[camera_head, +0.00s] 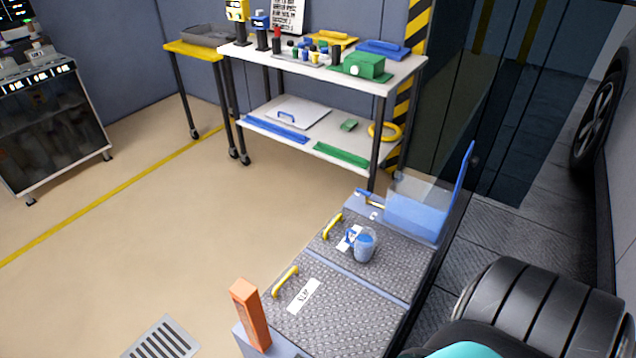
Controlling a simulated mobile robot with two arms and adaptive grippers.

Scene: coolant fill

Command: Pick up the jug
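The jug (364,246) is a small, bluish, see-through vessel with a blue handle on its left side. It stands upright on the far grey patterned lid (385,263) of a low cabinet, right beside a white label (345,243). I cannot tell whether it holds liquid. Neither of my grippers shows in this view, and nothing is seen touching the jug.
The lids have yellow handles (285,281) and (332,227). An orange post (250,314) rises at the near left corner. A white two-level cart (325,78) is farther back. Open floor lies left.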

